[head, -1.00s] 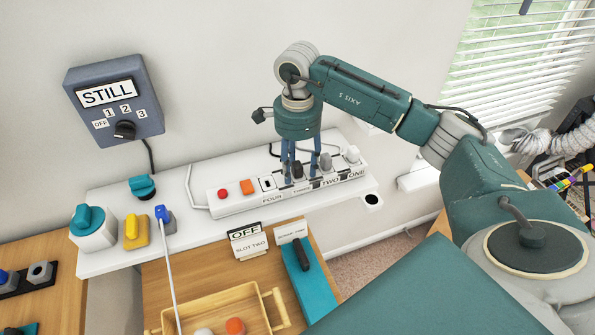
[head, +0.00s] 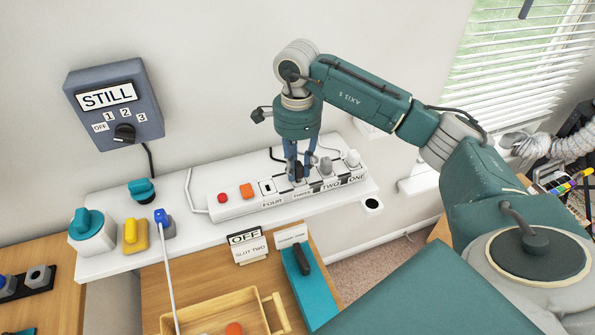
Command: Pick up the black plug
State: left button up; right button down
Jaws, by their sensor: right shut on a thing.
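The black plug (head: 299,170) is in the white power strip (head: 235,209), at the socket left of the one labelled TWO. My right gripper (head: 300,174) points down over the strip with its blue-grey fingers closed on the black plug, which they partly hide. I cannot tell whether the plug is still fully seated. A grey plug (head: 326,165) and a white plug (head: 352,158) sit to its right. My left gripper is not in view.
The strip lies on a white shelf (head: 120,262) against the wall.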

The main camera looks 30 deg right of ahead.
notch_tip(320, 180, up, 7)
jog(key=shift+w+r+b, duration=0.1)
jog(key=shift+r+b, duration=0.05)
jog(key=shift+b, duration=0.75)
notch_tip(320, 180, up, 11)
jog(key=p, duration=0.2)
notch_tip(320, 180, up, 4)
jog(key=r+p, duration=0.1)
jog(key=p, duration=0.3)
send_over(297, 163)
jog(key=shift+f, duration=0.3)
jog(key=shift+f, duration=0.1)
